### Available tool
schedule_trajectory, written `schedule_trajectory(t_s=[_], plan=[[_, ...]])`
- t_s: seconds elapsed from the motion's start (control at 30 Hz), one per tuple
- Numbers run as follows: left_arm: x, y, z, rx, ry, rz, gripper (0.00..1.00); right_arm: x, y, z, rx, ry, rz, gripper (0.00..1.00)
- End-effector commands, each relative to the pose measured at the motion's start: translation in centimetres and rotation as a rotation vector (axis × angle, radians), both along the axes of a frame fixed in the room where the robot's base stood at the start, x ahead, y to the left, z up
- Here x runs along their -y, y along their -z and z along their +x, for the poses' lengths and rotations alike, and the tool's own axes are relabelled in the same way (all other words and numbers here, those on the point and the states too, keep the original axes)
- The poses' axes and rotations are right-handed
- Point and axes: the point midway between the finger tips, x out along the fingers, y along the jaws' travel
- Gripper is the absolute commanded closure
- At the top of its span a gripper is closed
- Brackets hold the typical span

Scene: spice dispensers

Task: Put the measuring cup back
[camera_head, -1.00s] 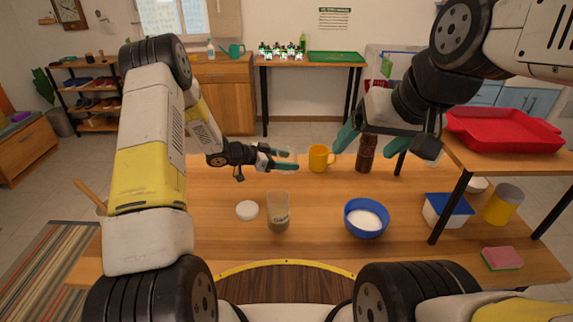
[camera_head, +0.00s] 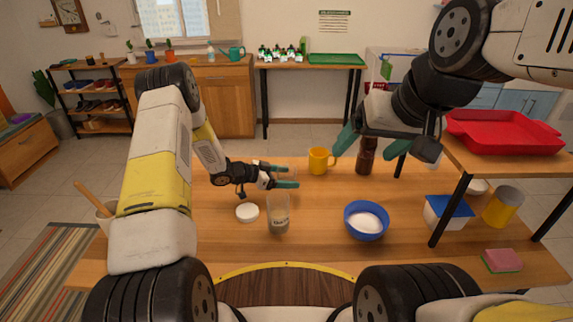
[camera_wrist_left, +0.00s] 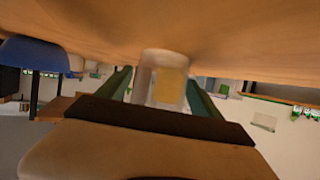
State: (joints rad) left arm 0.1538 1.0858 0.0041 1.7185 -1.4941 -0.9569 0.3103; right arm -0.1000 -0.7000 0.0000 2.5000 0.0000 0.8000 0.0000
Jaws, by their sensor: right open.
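A clear, see-through cup, apparently the measuring cup (camera_wrist_left: 147,78), fills the gap between my left gripper's fingers in the left wrist view. A yellow patch shows through it.
On the table (camera_head: 320,215) are a white lid (camera_head: 247,212), a blue bowl of white powder (camera_head: 366,220), a yellow mug (camera_head: 318,161) and a blue-lidded container (camera_head: 447,211). A raised shelf with a red tray (camera_head: 500,133) stands right. The front middle is fairly clear.

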Motion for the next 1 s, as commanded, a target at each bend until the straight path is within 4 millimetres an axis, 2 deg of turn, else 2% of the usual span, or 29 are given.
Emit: schedule_trajectory(t_s=[0.4, 0.57, 0.8, 1.0], plan=[[0.0, -0.5, 0.0, 0.001, 0.0, 0.0, 0.16, 0.0, 0.0, 0.0, 0.0, 0.0, 0.0, 0.19], [-2.2, -1.4, -0.9, 0.0, -0.003, 0.0, 0.16, 0.0, 0.0, 0.0, 0.0, 0.0, 0.0, 0.19], [-6.7, -3.5, -2.8, 0.0, -0.003, 0.001, 0.16, 0.0, 0.0, 0.0, 0.0, 0.0, 0.0, 0.19], [-9.2, -4.7, -4.0, 0.0, -0.001, 0.0, 0.16, 0.0, 0.0, 0.0, 0.0, 0.0, 0.0, 0.19]])
